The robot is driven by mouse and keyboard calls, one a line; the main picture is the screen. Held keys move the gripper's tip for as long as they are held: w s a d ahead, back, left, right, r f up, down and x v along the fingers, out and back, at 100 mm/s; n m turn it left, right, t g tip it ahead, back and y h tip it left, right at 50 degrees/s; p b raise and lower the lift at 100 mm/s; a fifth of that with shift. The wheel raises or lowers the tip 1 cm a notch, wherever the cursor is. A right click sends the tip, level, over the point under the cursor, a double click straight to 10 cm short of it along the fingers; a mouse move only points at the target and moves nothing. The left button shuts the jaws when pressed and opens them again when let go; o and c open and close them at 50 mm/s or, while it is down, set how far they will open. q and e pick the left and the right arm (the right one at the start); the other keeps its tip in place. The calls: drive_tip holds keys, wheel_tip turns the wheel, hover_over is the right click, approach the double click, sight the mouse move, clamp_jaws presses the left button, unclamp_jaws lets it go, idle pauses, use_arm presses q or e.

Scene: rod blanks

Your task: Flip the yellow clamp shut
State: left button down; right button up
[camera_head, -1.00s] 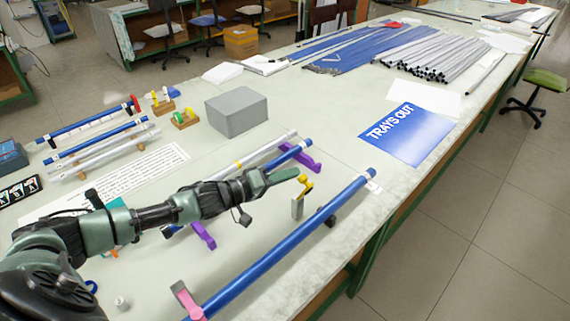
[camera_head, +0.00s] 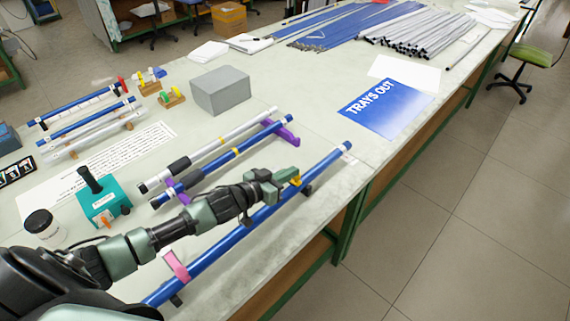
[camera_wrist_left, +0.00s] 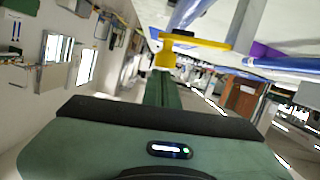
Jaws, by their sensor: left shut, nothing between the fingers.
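The yellow clamp (camera_head: 296,181) sits by the upper part of the front blue rod (camera_head: 320,168), mostly hidden behind my left gripper. In the left wrist view the clamp's yellow arm (camera_wrist_left: 200,41) lies across the top, just beyond the green fingers, with a grey post (camera_wrist_left: 247,25) beside it. My left gripper (camera_head: 285,174) is shut and empty, right at the clamp. It seems to touch the yellow part, but contact is not clear. How far the clamp is closed cannot be told. My right gripper is not in view.
A pink clamp (camera_head: 177,266) is around the same rod nearer me. Two more rods lie behind on purple supports (camera_head: 287,136). A teal device (camera_head: 104,202), a jar (camera_head: 42,225) and a grey box (camera_head: 221,90) stand left. The table's right edge is close to the front rod.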

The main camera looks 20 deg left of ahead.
use_arm(q)
drive_tip(key=shift+s+d+f+m, duration=0.1)
drive_tip(key=shift+d+f+m, duration=0.25)
drive_tip(key=shift+f, duration=0.15)
drive_tip(key=shift+s+d+f+m+y+b, duration=0.1)
drive_tip(key=shift+d+f+m+y+b, duration=0.25)
drive_tip(key=shift+f+m, duration=0.2)
drive_tip(key=shift+s+d+f+m+y+b, duration=0.15)
drive_tip(key=shift+s+f+m+b, duration=0.15)
drive_tip(key=shift+f, duration=0.25)
drive_tip(key=shift+s+d+f+m+y+b, duration=0.1)
drive_tip(key=shift+s+f+m, duration=0.05)
drive_tip(key=shift+f+m, duration=0.3)
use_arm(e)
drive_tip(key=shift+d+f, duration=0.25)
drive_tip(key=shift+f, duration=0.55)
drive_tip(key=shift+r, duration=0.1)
use_arm(q)
wheel_tip(320, 180, up, 5)
drive_tip(key=p, duration=0.5)
drive_tip(key=b+v, duration=0.3)
drive_tip(key=v, duration=0.6)
drive_tip(key=shift+s+r+t, duration=0.2)
drive_tip(key=shift+r+t, duration=0.1)
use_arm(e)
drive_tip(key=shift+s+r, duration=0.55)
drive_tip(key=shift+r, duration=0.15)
